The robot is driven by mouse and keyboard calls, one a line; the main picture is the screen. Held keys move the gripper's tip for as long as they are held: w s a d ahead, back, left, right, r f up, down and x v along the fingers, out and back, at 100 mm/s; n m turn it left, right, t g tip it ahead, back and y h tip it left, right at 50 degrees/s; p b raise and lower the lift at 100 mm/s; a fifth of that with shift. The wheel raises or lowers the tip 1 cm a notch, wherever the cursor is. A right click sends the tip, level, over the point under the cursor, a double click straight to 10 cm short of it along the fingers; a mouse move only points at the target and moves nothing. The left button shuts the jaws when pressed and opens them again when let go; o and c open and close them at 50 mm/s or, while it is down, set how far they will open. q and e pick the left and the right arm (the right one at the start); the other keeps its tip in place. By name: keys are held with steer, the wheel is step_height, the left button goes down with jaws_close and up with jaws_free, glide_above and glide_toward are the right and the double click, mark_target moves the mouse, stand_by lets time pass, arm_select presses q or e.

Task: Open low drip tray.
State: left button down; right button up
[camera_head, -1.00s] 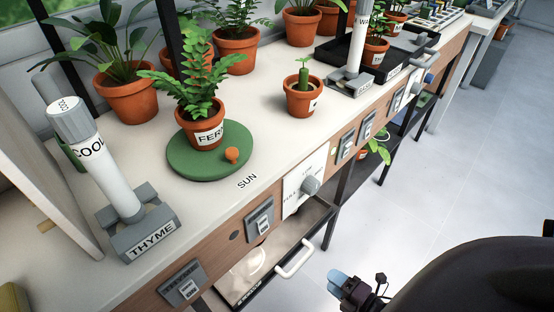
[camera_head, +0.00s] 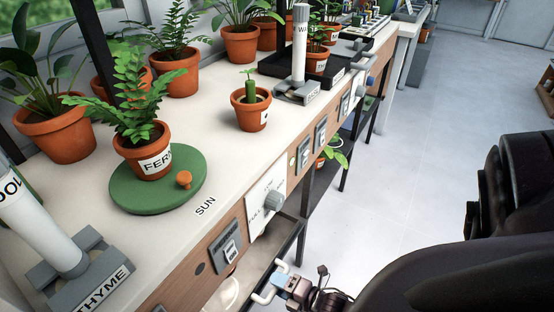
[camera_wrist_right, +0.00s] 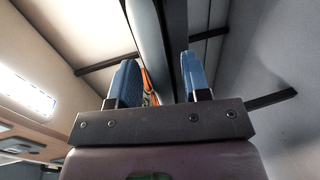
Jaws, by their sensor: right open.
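The low drip tray (camera_head: 288,246) sits under the bench top, with a dark front edge and a pale curved shape inside. Its white bar handle (camera_head: 266,294) sticks out at the front. My right gripper (camera_head: 283,281) is open, its blue fingertips at the handle; the head view does not show whether they touch it. In the right wrist view my gripper (camera_wrist_right: 158,84) has its two blue fingers apart, with a long grey bar behind the gap; I cannot tell whether that is the handle. My left gripper is not in view.
On the bench stand a fern pot (camera_head: 148,158) on a green disc (camera_head: 117,197), a small cactus pot (camera_head: 251,112) and a black tray (camera_head: 274,65).

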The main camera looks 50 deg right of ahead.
steer(key=shift+w, duration=0.25)
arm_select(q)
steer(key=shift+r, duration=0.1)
arm_select(e)
jaws_close()
steer(key=shift+s, duration=0.1)
